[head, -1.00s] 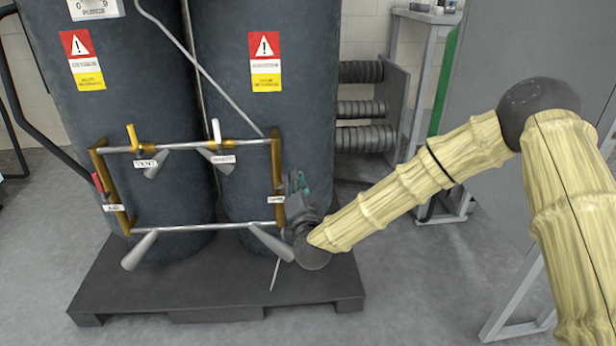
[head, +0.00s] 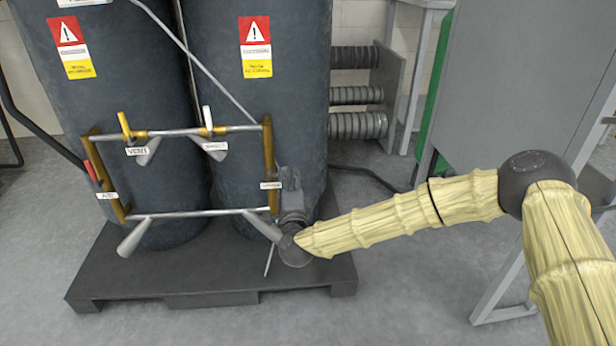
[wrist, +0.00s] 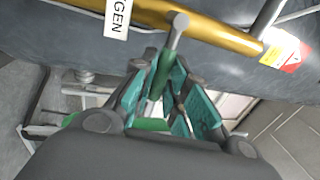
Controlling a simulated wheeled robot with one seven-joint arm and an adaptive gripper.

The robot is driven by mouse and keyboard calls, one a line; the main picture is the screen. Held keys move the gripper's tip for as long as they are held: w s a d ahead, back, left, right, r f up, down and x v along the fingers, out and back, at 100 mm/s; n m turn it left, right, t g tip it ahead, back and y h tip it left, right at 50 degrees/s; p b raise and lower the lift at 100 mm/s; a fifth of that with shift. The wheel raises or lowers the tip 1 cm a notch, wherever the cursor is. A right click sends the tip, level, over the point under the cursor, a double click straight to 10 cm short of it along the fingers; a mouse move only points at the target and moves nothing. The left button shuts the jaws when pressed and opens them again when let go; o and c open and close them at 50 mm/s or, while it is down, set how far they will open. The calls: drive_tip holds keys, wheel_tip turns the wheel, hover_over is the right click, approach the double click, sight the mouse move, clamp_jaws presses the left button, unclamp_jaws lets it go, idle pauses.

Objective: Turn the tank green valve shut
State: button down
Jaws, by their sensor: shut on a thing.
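The green valve (wrist: 162,74) is a slim green handle on a grey stem at the brass pipe, seen in the wrist view. My gripper (wrist: 165,92) has its teal finger pads on either side of this handle and is shut on it. In the head view my gripper (head: 291,190) is at the right brass upright (head: 268,160) of the pipe frame, in front of the right tank (head: 265,100). The green handle is hidden or too small to make out there. A white label ending in "GEN" (wrist: 117,14) is beside the handle.
The left tank (head: 115,90) and the right tank stand on a dark pallet (head: 200,285). The frame also carries a yellow handle (head: 125,124), a white handle (head: 207,117) and a red handle (head: 91,170). A grey cabinet (head: 510,90) is at right. Grey floor is open in front.

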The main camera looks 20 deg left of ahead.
idle(0.4)
drive_tip(key=c, duration=1.4)
unclamp_jaws()
drive_tip(key=v, duration=1.2)
drive_tip(key=shift+f, duration=0.1)
